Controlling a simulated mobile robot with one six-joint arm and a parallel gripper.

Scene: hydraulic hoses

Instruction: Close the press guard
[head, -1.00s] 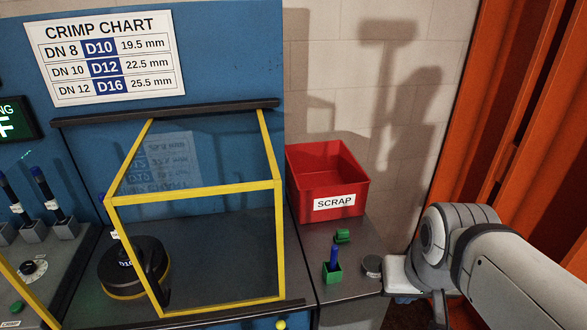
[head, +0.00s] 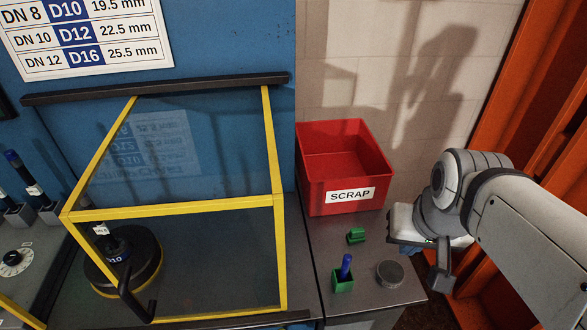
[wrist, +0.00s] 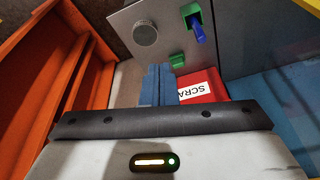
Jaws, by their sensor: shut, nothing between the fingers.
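The press guard (head: 172,210) is a clear box with a yellow frame, under a dark rail (head: 155,88) on the blue wall. Its front panel hangs down close to the bench; I cannot tell whether its bottom edge touches. A black handle (head: 131,295) shows at its lower left. Behind the panel is a round black press die marked D10 (head: 124,262).
A red SCRAP bin (head: 345,165) stands right of the guard. Before it on the bench are a green block (head: 356,235), a green holder with a blue pin (head: 343,273) and a grey disc (head: 390,273). Orange panels (head: 545,130) rise at the right.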

